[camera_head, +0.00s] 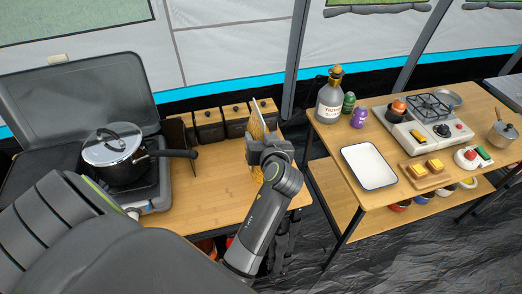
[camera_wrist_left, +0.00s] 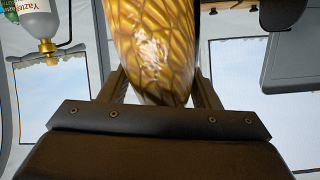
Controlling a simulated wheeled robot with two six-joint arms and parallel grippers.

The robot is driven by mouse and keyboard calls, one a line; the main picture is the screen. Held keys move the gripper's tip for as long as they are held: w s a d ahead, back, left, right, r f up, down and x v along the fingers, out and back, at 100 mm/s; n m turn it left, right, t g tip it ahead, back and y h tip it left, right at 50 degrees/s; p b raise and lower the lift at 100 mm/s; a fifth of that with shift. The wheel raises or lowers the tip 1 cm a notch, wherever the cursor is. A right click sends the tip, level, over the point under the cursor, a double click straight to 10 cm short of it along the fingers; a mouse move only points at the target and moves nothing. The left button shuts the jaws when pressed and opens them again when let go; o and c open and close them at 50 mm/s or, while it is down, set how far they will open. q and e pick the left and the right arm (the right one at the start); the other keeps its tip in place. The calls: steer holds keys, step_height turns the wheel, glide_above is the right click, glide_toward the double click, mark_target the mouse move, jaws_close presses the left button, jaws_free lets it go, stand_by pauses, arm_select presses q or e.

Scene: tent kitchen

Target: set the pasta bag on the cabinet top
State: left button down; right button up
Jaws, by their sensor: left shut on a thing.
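The pasta bag (camera_head: 257,128) is a yellow-orange packet, held upright over the back right part of the left wooden top (camera_head: 210,200). I cannot tell whether the bag touches the wood. In the left wrist view the bag (camera_wrist_left: 155,45) fills the space between the fingers of my left gripper (camera_wrist_left: 157,88). I cannot tell which surface is the cabinet top. My right gripper is not in view.
A black pot (camera_head: 118,165) on a stove stands left, its handle reaching over the wood. Several dark boxes (camera_head: 208,125) line the back edge. A right table holds a bottle (camera_head: 329,100), white tray (camera_head: 368,166) and small stove (camera_head: 425,128). The left top's front middle is clear.

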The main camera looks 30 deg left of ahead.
arm_select(q)
step_height(320, 180, down, 5)
steer(key=shift+w+a+p, duration=0.15)
steer(key=shift+p, duration=0.25)
steer(key=shift+c, duration=2.3)
jaws_free()
steer(key=shift+f, duration=0.1)
